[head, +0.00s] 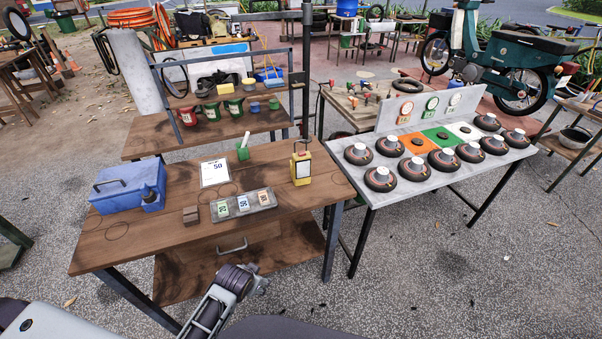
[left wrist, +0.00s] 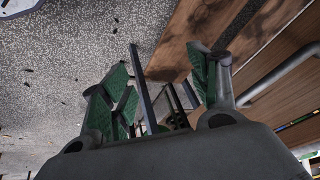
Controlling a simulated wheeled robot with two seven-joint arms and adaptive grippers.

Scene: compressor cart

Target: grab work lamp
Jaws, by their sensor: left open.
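A yellow upright box with a pale front panel and a dark handle on top, which looks like the work lamp (head: 302,165), stands at the right end of the wooden bench top. My left gripper (head: 258,284) is low in front of the bench in the head view, below the bench top and apart from the lamp. The left wrist view shows its two green-padded fingers (left wrist: 165,95) spread open with nothing between them. I cannot make out the lamp in that view. My right gripper is not in view.
A drawer handle (left wrist: 285,72) is close to my left gripper. A grey table (head: 375,205) with several round parts stands right.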

